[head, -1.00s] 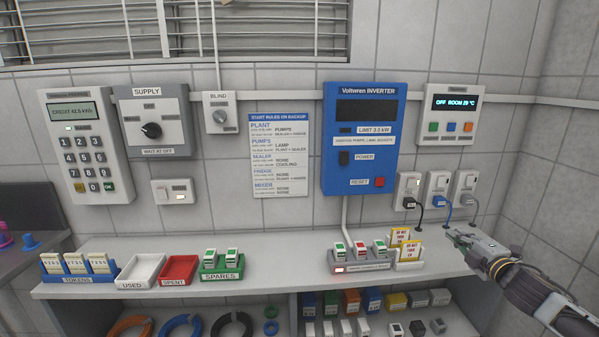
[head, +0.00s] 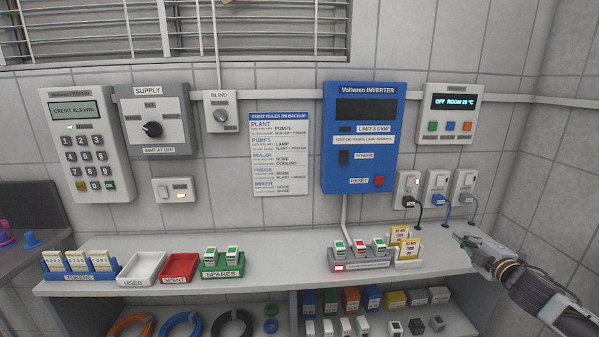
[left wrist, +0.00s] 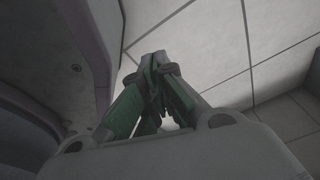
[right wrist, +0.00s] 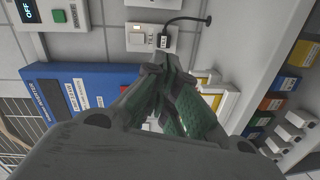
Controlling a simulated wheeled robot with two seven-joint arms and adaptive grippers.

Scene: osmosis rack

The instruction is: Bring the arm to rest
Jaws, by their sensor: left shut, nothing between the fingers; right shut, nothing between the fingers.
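My right gripper (head: 462,237) is at the right end of the counter, in front of and below the wall sockets. It is shut and empty, and its closed fingers also show in the right wrist view (right wrist: 160,85). It is apart from the sockets and from the yellow-and-white cards. My left gripper is outside the head view. In the left wrist view my left gripper (left wrist: 155,75) is shut and empty, with a pale tiled surface and a grey panel around it.
The counter (head: 290,255) holds a token rack (head: 80,277), trays, a spares holder (head: 223,273), a block rack (head: 360,265) and a card holder (head: 407,263). Sockets with plugged cords (head: 437,186) are on the wall. A blue inverter (head: 364,140) hangs left of them. The counter's middle is clear.

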